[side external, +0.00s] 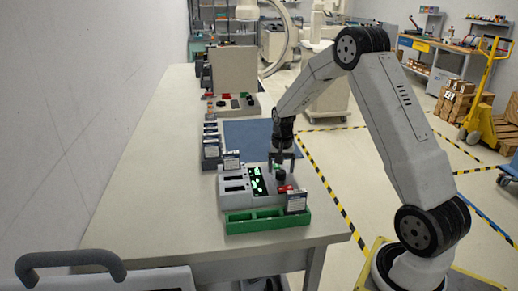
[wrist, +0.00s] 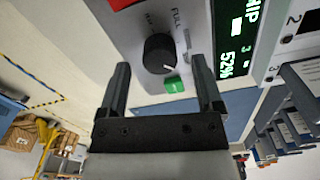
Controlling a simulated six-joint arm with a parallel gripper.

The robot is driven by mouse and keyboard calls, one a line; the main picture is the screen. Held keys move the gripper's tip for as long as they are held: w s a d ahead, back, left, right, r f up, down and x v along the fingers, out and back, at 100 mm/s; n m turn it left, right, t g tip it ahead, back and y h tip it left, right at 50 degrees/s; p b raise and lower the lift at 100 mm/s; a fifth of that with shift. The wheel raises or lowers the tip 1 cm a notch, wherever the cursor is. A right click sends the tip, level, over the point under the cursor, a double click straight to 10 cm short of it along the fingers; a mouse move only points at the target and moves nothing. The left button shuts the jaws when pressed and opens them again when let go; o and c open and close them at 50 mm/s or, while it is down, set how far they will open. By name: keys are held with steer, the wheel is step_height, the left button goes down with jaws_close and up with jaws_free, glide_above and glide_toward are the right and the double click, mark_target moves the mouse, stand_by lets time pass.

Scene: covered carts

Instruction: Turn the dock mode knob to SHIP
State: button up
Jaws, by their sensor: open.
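The knob (wrist: 159,50) is black and round, with a white pointer line aimed down and slightly right, near a green square button (wrist: 174,85). The word FULL is printed beside it; other lettering is too small to read. My gripper (wrist: 160,66) is open, one finger on each side of the knob in the wrist view, with visible gaps. In the side view my gripper (side external: 284,154) points down just above the grey dock (side external: 233,202).
A green tray (side external: 240,227) sits at the dock's front, with a small labelled box (side external: 296,202) at its right end. A blue mat (side external: 246,138) and more devices lie farther back. The table's left side (side external: 150,170) is clear.

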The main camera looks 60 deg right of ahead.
mark_target(281, 172)
steer(key=shift+r, duration=3.25)
steer(key=shift+a, duration=0.1)
steer(key=s+a+f+n+t, duration=0.1)
steer(key=s+a+n, duration=0.4)
steer(key=a, duration=0.6)
steer(key=s+a+n+t, duration=0.1)
steer(key=s+a+n, duration=0.5)
steer(key=a, duration=0.5)
steer(key=s, duration=0.2)
steer(key=shift+s+a+f+t, duration=0.3)
steer(key=shift+s+a+f, duration=0.05)
steer(key=shift+s, duration=0.05)
